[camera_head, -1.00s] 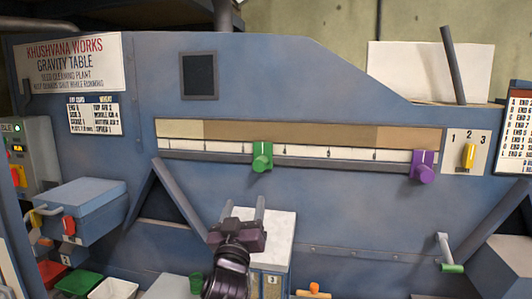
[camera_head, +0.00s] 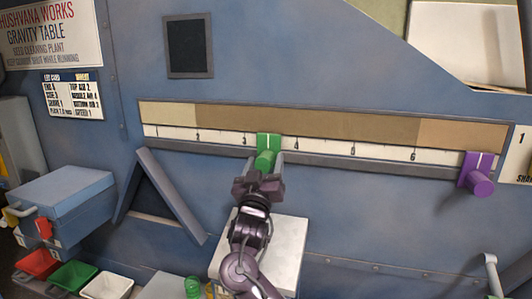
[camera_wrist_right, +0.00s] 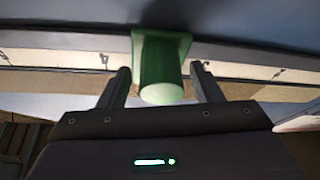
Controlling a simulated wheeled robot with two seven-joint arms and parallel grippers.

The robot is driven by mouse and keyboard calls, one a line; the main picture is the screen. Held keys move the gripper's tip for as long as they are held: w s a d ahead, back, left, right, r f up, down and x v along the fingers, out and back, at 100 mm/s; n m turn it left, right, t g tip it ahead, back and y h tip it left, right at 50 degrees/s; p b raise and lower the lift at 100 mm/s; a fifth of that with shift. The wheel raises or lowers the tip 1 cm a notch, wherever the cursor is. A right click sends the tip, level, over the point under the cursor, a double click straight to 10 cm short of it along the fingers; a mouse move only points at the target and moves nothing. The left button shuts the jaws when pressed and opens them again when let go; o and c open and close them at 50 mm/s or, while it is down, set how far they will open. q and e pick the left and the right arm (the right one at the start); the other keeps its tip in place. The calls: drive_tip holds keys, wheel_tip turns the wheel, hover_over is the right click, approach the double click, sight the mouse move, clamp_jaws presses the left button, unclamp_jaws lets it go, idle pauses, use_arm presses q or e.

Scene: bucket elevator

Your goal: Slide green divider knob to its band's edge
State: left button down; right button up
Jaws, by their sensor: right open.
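The green divider knob (camera_head: 266,152) sits on the numbered scale rail (camera_head: 330,152), between the marks 3 and 4. It also shows in the right wrist view (camera_wrist_right: 160,72), sticking out between the two fingers. My right gripper (camera_head: 262,165) is open, with one finger on each side of the knob; in the wrist view (camera_wrist_right: 160,88) a small gap shows on both sides. The colour band (camera_head: 310,124) above the scale is pale at the left, brown in the middle and lighter tan at the right. My left gripper is not in view.
A purple knob (camera_head: 476,174) sits near the right end of the same rail. A white-topped box (camera_head: 285,245) stands below the rail, behind my right arm. Red, green and white bins (camera_head: 108,284) are at the lower left, near a blue box (camera_head: 65,200).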

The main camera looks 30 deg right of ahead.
drive_tip(key=shift+x, duration=1.05)
drive_tip(key=shift+w+d+f, duration=0.1)
drive_tip(key=shift+w+d, duration=0.05)
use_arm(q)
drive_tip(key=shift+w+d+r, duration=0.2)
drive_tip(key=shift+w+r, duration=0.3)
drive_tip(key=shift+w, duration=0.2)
use_arm(e)
drive_tip(key=shift+c, duration=0.3)
clamp_jaws()
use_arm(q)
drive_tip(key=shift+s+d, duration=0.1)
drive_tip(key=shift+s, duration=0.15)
